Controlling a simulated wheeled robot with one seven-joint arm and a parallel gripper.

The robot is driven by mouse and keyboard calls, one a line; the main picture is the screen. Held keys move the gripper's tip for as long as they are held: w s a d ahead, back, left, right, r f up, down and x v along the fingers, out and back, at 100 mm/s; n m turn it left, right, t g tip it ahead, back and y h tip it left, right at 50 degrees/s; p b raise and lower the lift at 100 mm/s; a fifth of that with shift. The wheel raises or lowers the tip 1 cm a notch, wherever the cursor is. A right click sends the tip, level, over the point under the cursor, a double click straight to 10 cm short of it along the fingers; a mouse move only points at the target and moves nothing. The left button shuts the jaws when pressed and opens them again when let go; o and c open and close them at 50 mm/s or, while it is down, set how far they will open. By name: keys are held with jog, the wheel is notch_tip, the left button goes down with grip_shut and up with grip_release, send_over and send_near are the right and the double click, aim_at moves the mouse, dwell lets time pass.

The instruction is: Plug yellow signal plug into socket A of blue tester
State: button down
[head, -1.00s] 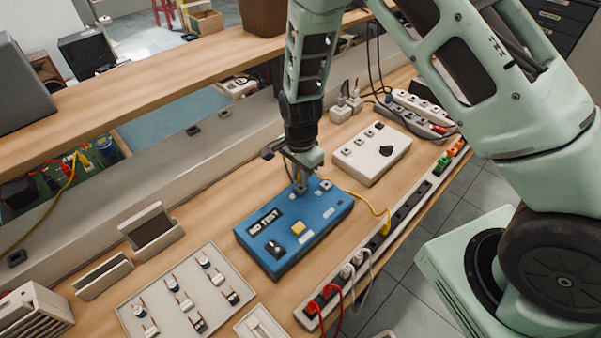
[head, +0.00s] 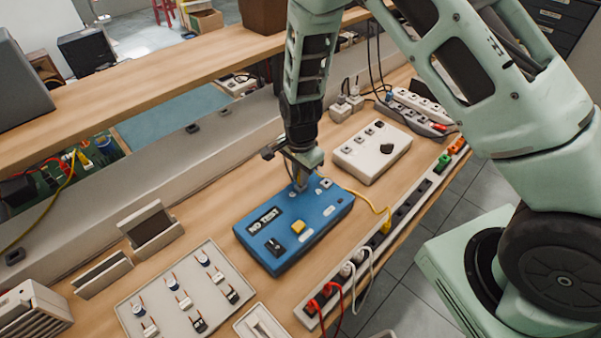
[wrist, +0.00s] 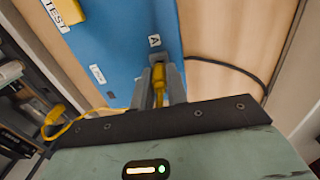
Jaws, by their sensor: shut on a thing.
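The blue tester (head: 325,213) lies on the wooden bench with a yellow button and a small display reading NO TEST. In the wrist view its blue top (wrist: 110,45) carries a label A. My gripper (head: 299,186) points down at the tester's far part. In the wrist view my gripper (wrist: 160,80) is shut on the yellow signal plug (wrist: 159,74), right by the label A. The socket opening is hidden by the plug and fingers, so I cannot tell whether the plug is in it. A yellow cable (head: 366,200) runs right from the tester area.
A white box (head: 362,160) with a dark knob stands behind the tester. A long power strip (head: 405,208) with plugs runs along the bench's right edge. A grey tray (head: 160,297) of small switches lies front left. A raised shelf (head: 180,75) spans the back.

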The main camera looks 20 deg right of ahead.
jog(key=shift+f, duration=0.6)
dwell(2.2)
jog(key=c, duration=1.3)
grip_release()
jog(key=shift+r, duration=0.1)
notch_tip(320, 180, up, 22)
jog(key=p, duration=0.2)
